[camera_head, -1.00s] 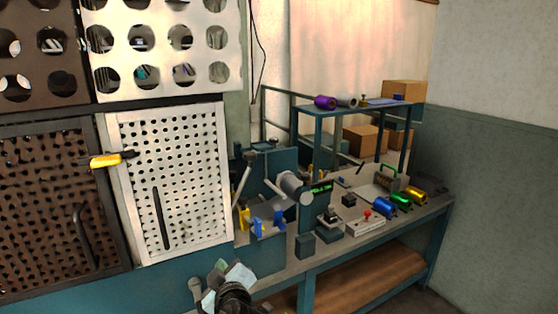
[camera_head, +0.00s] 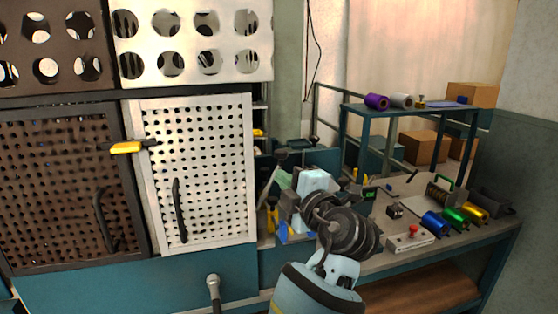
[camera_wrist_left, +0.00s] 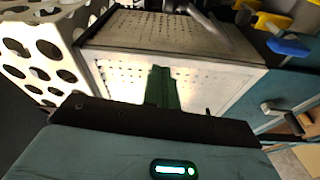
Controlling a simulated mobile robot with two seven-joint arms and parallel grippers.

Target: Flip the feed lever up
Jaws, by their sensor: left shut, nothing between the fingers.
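A slim grey lever (camera_head: 270,178) leans on the bench machine, just right of the white perforated door. It looks like the feed lever, but my gripper partly covers that area and its angle is hard to tell. My left gripper (camera_head: 284,181) is shut and empty, in front of the machine in the head view. I cannot tell whether it touches the lever. In the left wrist view its green fingers (camera_wrist_left: 161,86) are together before the white perforated panel. My right gripper is not in view.
A grey knobbed bar (camera_head: 213,284) stands out below the white door (camera_head: 215,130). The bench holds a red-button box (camera_head: 410,240) and blue, green and gold rolls (camera_head: 436,223). A shelf (camera_head: 420,110) stands behind.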

